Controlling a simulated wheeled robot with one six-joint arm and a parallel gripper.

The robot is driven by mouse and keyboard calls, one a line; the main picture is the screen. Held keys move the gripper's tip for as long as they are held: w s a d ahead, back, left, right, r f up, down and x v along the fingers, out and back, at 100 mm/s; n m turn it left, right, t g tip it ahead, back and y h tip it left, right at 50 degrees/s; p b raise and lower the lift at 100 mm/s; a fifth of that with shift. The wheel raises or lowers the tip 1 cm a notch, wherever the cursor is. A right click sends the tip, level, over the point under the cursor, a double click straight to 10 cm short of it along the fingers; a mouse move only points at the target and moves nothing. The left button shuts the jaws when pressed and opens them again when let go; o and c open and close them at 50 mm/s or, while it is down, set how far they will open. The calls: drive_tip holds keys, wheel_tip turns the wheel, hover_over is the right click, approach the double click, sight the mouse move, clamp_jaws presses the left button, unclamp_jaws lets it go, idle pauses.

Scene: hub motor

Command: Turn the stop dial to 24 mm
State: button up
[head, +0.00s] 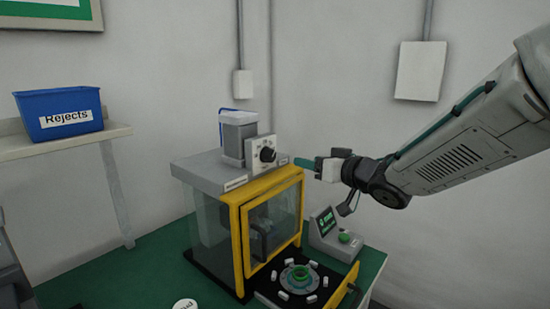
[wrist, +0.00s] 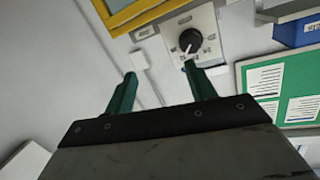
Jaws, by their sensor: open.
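The stop dial is a round black knob (head: 267,155) on a pale plate (head: 254,146) at the top of the yellow-framed machine. In the wrist view the black knob (wrist: 190,40) shows with a white pointer line and small marks around it, too small to read. My gripper (head: 304,163) is just right of the dial in the head view, apart from it. In the wrist view my gripper (wrist: 160,69) has its two green fingers spread, with nothing between them. The knob lies beyond the tip of the right-hand finger, not between the fingers.
The machine's yellow-framed guard (head: 272,230) stands below the dial. A round fixture (head: 300,277) sits on a black plate in front, beside a small control box (head: 335,237). A blue Rejects bin (head: 60,113) is on the left shelf. Free air surrounds my gripper.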

sight(273, 156)
drive_tip(key=w+a+y, duration=0.1)
drive_tip(key=a, duration=0.2)
drive_tip(key=w+a+n+y, duration=0.1)
drive_tip(key=w+a, duration=0.1)
drive_tip(key=a, duration=0.1)
drive_tip(key=w+a+g+y, duration=0.1)
drive_tip(key=w+a, duration=0.1)
drive_tip(key=a, duration=0.1)
drive_tip(key=shift+n+y, duration=0.3)
drive_tip(key=shift+y, duration=0.1)
drive_tip(key=c, duration=1)
